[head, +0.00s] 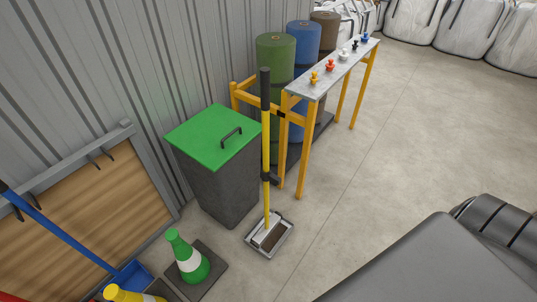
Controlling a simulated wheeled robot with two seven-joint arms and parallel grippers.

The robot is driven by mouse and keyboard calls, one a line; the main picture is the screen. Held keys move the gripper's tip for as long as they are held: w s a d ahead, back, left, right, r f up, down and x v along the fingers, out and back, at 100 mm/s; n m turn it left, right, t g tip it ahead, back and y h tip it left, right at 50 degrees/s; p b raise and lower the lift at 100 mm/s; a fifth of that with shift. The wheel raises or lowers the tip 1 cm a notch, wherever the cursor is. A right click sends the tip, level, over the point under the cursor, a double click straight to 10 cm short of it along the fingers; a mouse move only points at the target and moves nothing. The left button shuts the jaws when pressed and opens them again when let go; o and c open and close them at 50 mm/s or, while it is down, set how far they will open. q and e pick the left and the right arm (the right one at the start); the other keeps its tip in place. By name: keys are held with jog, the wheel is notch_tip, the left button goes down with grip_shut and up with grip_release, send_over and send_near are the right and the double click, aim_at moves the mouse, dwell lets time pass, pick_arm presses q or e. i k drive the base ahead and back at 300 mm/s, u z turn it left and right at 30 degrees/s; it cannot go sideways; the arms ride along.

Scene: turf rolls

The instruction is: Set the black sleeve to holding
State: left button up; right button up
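A long yellow pole (266,140) stands upright in front of the green-lidded bin. It has a black grip (265,88) at its top and a black collar-like piece (270,178) lower down. I cannot tell which black part is the sleeve, or how it is set. The pole's foot meets a grey scoop-like pan (269,236) on the floor. A small black knob-like piece (355,46) also stands on the narrow bench. Neither of my grippers is in view.
The grey bin (216,185) with a green lid (213,137) stands by the wall. A green cone (187,258) is in front. The yellow-legged bench (330,67) holds several coloured pieces. Rolls (276,75) stand behind it. Open floor (400,140) lies right.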

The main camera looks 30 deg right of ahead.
aim_at(266, 177)
jog(key=z, duration=0.9)
